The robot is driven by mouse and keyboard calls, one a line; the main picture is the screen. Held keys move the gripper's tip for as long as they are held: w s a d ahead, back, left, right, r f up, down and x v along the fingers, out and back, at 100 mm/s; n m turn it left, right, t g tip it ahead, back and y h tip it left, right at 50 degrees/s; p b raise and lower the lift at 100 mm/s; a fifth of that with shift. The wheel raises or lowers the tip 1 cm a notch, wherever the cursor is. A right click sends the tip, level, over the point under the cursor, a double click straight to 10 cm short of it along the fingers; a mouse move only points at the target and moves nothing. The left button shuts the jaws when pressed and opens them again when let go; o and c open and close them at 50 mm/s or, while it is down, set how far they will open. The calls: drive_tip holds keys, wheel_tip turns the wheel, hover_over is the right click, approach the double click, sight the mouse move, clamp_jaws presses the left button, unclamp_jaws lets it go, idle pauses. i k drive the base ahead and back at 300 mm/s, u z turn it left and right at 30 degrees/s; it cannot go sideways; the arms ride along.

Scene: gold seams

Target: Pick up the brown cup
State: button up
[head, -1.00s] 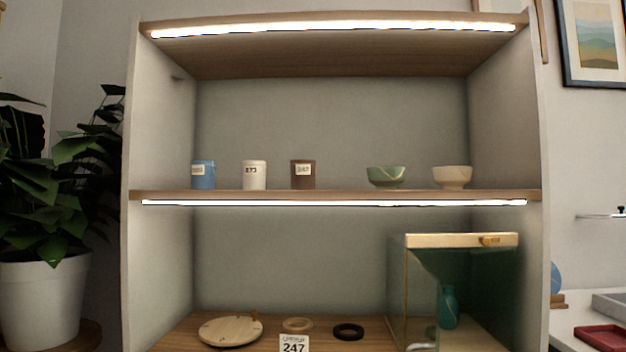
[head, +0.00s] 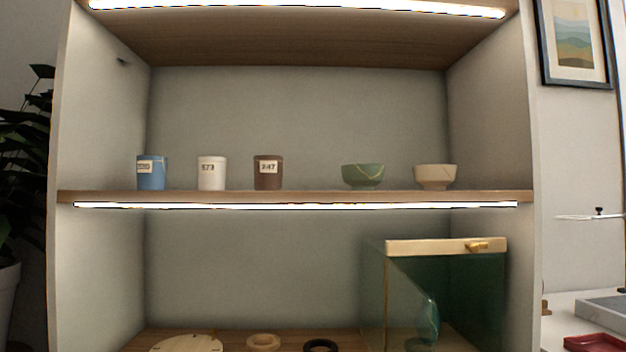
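The brown cup (head: 268,176) stands upright on the middle shelf (head: 300,196). It carries a white label that reads 247. A white cup (head: 212,176) with a number label stands to its left, and a blue cup (head: 151,176) with a label stands farther left. A green bowl (head: 363,176) with gold seams and a cream bowl (head: 436,177) stand to its right, with a gap between. My gripper is not in view.
A glass case (head: 445,290) with a wooden top edge stands at the lower right. A round wooden board (head: 187,343), a tan ring (head: 263,341) and a black ring (head: 320,345) lie on the lower shelf. The shelf side walls stand left and right. A plant (head: 25,150) is at far left.

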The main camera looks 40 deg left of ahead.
sight(268, 170)
drive_tip(key=u, duration=0.05)
drive_tip(key=k, duration=1.4)
drive_tip(key=u, duration=1.75)
drive_tip(key=i, duration=0.85)
drive_tip(key=z, duration=0.05)
